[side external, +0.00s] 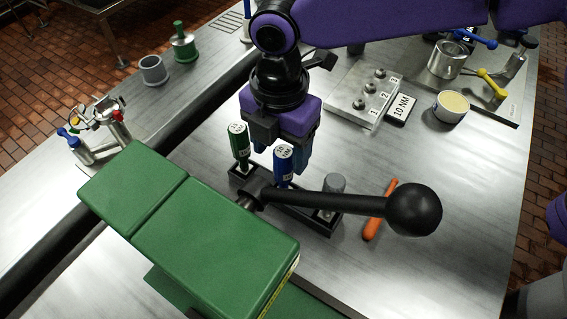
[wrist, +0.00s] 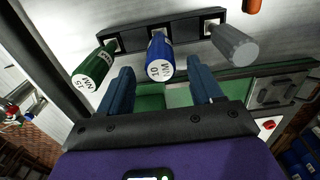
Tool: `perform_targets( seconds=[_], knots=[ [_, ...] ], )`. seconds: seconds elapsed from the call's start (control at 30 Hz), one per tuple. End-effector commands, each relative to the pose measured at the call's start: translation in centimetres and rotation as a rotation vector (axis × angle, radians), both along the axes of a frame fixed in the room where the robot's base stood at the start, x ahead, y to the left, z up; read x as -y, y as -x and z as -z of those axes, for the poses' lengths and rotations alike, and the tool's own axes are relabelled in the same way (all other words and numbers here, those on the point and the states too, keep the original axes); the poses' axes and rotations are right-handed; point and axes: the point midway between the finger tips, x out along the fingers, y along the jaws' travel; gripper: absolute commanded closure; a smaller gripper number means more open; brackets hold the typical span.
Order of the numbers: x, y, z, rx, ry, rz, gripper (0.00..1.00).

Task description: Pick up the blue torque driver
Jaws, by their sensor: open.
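The blue torque driver (side external: 283,163) stands upright in a black rack (side external: 320,222), with a white label on its top. In the wrist view the blue driver (wrist: 160,56) shows between and beyond the two open fingers of my gripper (wrist: 163,85), with a label that reads 10 NM. A green driver (side external: 239,142) stands to its left in the rack, and a grey driver (side external: 333,188) to its right. My gripper (side external: 292,165) is open and empty, low beside the blue driver. In the side view the blue driver partly hides the fingers.
A green machine with a black ball-ended lever (side external: 413,209) stands close in front of the rack. An orange stick (side external: 380,210) lies right of the rack. The right front table is clear.

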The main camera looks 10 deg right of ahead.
Motion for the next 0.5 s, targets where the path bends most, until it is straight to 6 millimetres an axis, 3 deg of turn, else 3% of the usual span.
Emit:
perform_targets(
  seconds=[0.17,0.5],
  knots=[
    [0.2,-0.1,1.1,-0.001,0.001,0.001,0.35],
    [0.6,-0.3,5.2,-0.001,0.001,0.000,0.35]
  ],
)
